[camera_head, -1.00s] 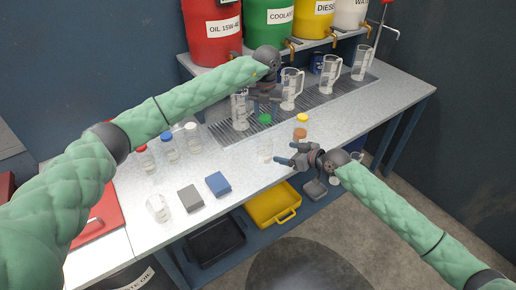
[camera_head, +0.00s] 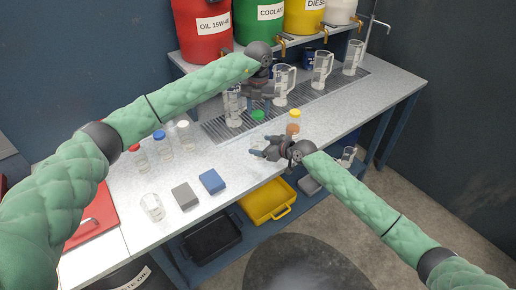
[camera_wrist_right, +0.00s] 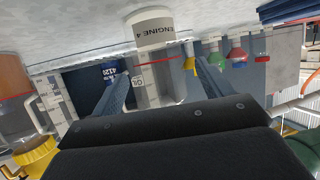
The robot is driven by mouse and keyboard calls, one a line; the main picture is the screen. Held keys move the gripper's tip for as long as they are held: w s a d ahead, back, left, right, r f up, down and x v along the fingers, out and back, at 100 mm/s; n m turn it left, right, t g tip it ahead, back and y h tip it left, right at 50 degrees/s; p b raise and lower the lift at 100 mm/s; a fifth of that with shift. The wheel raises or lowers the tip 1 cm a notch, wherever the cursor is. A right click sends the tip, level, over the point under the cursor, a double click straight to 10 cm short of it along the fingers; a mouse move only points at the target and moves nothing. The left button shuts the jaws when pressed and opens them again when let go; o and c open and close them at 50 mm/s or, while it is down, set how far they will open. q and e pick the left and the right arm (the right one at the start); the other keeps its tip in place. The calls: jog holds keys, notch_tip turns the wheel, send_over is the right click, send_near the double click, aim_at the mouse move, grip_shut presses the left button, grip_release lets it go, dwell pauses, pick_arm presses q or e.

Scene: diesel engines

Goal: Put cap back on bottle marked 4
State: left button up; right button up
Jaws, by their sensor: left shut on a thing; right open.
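My left gripper (camera_head: 257,104) is shut on the green cap (camera_head: 258,115), above the front middle of the bench. My right gripper (camera_head: 258,146) is open and sideways at this bottle. The right wrist view shows its two fingers (camera_wrist_right: 163,72) to either side of the bottle; contact cannot be told.
A yellow-capped bottle with amber liquid (camera_head: 294,127) stands close right of my right gripper. Red-, blue- and white-capped bottles (camera_head: 163,147) stand at left. Jugs (camera_head: 283,86) stand on the drain grate behind. Grey and blue blocks (camera_head: 212,181) and an open beaker (camera_head: 152,207) lie toward the front.

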jog(key=shift+x, duration=1.3)
jog(key=c, duration=1.5)
pick_arm(q)
send_over(259, 130)
jog(key=shift+a+f, duration=0.1)
jog(key=shift+f, duration=2.35)
jog(key=shift+s, duration=0.1)
jog(key=shift+f, duration=0.9)
jog(key=shift+f, duration=0.55)
pick_arm(e)
grip_shut()
pick_arm(q)
jog(key=m, duration=0.6)
jog(key=shift+d+m, duration=0.2)
jog(key=shift+m, duration=0.1)
